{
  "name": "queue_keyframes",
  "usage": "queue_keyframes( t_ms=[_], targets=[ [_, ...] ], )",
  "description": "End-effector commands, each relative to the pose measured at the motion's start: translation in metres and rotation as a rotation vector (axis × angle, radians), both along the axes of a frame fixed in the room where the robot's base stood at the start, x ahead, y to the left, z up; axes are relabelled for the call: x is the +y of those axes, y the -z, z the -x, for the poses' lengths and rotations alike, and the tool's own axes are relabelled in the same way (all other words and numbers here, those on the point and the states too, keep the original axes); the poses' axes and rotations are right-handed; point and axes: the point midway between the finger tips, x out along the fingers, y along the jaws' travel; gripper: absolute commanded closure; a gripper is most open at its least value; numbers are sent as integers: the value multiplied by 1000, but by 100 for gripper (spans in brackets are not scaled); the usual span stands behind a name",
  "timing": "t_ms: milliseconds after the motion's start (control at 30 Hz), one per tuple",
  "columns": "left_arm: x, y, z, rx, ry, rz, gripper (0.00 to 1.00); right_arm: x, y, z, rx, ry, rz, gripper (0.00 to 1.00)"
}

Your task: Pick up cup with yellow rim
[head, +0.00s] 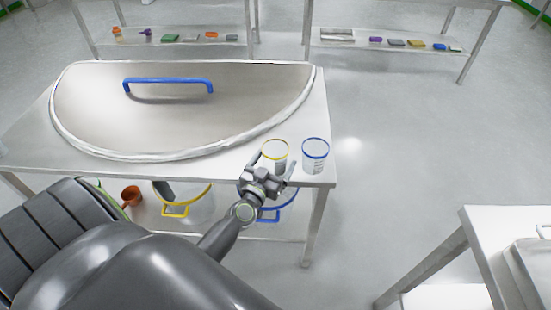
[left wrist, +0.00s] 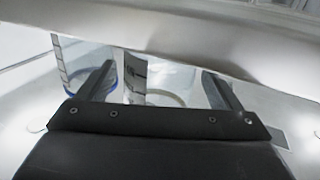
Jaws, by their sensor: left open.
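The clear cup with the yellow rim (head: 275,150) stands upright near the right front of the steel table. My left gripper (head: 277,168) is open, with its fingers on either side of this cup in the head view. In the left wrist view a clear cup (left wrist: 160,98) shows between the two open fingers (left wrist: 160,88); its rim colour is hard to make out there. I cannot tell whether the fingers touch the cup. My right gripper is in neither view.
A clear cup with a blue rim (head: 315,152) stands close on the right. A large half-round steel lid with a blue handle (head: 168,82) covers much of the table (head: 230,172). A yellow-rimmed container (head: 180,195) and an orange cup (head: 131,196) are on the lower shelf.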

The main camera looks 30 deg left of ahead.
Motion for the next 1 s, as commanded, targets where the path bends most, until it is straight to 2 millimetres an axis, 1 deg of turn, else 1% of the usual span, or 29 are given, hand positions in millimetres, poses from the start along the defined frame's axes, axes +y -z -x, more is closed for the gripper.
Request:
queue_keyframes(
  t_ms=[33, 100, 200, 467, 567, 833, 1000],
  targets=[
    [1, -2, -9, -2, 1, -2, 14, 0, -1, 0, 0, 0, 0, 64],
    [3, 0, -18, -1, 1, -1, 14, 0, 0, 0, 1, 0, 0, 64],
    [4, 0, -26, 0, 0, -1, 14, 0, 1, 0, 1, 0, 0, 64],
    [5, 0, -28, 0, 0, -1, 14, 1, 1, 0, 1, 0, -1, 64],
    [5, 0, -28, 0, 0, -1, 25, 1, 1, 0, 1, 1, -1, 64],
    [5, 0, -28, 0, 0, -1, 60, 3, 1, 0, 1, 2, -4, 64],
    [4, -1, -28, 0, 0, -1, 61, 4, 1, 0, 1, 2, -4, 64]
  ],
)
